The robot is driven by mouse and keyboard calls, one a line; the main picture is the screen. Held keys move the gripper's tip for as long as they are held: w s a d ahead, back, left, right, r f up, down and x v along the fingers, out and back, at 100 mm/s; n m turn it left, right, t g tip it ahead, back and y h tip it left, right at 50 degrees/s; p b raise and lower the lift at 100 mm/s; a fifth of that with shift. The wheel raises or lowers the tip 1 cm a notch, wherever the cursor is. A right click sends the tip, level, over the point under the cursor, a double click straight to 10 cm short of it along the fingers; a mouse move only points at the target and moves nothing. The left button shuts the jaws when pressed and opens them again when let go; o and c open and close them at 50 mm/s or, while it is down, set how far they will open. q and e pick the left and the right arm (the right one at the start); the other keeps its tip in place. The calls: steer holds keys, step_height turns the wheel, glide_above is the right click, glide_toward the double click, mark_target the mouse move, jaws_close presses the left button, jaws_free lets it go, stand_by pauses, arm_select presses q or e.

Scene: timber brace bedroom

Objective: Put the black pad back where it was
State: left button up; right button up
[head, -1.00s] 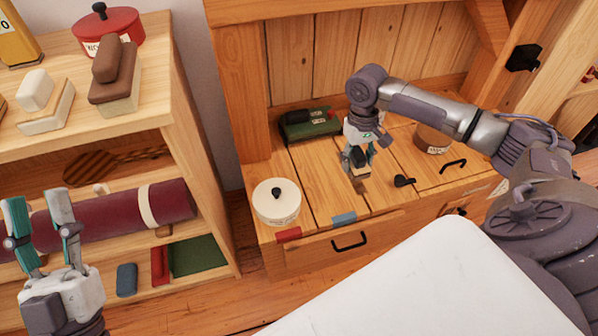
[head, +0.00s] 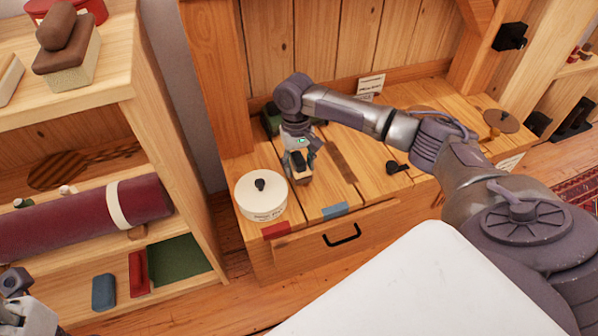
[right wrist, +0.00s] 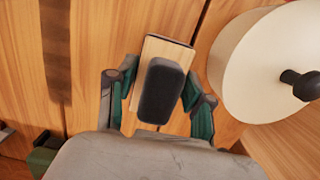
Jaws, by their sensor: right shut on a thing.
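The black pad (head: 301,162) is a dark rounded grip on a pale wooden block. My right gripper (head: 299,166) is shut on it, fingers on either side, over the wooden cabinet top beside the white lidded tin. The right wrist view shows the pad (right wrist: 160,90) between the two green-lined fingers (right wrist: 160,108), with the tin just to its right. I cannot tell whether the block touches the cabinet top. My left gripper (head: 17,288) is at the bottom left, mostly cut off by the picture's edge.
The white tin (head: 262,198) stands at the cabinet's left front, near red (head: 276,231) and blue (head: 335,210) tabs. A small black object (head: 397,167) lies to the right. A green item is partly hidden behind my arm. A shelf (head: 160,120) at left holds a brown pad (head: 66,50).

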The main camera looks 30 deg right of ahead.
steer(key=shift+f, duration=0.6)
steer(key=shift+r, duration=0.15)
steer(key=o, duration=1)
